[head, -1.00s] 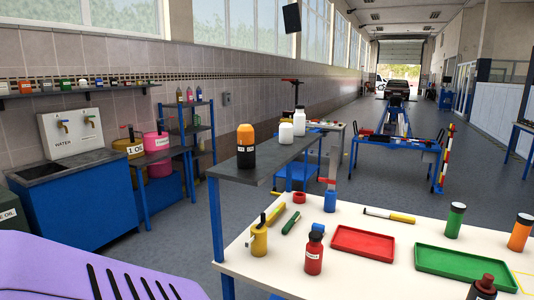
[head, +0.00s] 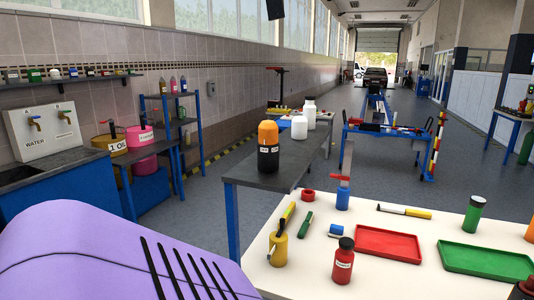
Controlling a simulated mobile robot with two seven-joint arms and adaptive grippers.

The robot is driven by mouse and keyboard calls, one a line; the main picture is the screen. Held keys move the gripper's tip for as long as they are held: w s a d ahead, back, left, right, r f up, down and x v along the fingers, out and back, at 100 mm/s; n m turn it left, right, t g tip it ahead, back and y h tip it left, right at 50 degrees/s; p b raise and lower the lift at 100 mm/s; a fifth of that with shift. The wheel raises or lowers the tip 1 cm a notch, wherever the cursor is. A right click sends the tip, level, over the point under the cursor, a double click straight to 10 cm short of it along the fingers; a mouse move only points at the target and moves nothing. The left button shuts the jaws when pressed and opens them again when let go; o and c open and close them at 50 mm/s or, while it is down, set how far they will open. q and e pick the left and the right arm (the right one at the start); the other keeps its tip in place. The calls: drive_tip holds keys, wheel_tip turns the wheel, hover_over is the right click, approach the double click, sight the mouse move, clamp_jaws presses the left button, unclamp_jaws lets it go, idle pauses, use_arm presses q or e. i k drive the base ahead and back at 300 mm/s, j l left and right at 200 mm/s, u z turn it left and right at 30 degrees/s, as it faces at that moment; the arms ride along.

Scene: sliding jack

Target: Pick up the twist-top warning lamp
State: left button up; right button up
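The warning lamp (head: 268,147), with an orange cap on a black base, stands upright on the dark raised shelf (head: 250,178) near the middle of the head view. A white bottle (head: 299,128) stands just to its right and a taller white bottle (head: 309,112) a little behind. Nothing covers the lamp. Neither of my grippers shows in the head view.
Below and right of the shelf is a white table (head: 315,280) with a red tray (head: 388,243), a green tray (head: 485,261), a red bottle (head: 343,262) and a yellow can (head: 278,249). A blue sink cabinet (head: 60,195) stands left. Open floor lies between it and the shelf.

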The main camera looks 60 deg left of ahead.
sight(268, 156)
drive_tip(key=k+j, duration=0.15)
drive_tip(key=j, duration=0.25)
drive_tip(key=k+j+z, duration=0.1)
drive_tip(key=j, duration=0.3)
drive_tip(key=k+j, duration=0.2)
drive_tip(key=j, duration=0.2)
drive_tip(key=k+j+z, duration=0.1)
drive_tip(key=j, duration=0.3)
drive_tip(key=k+j, duration=0.25)
drive_tip(key=j, duration=0.15)
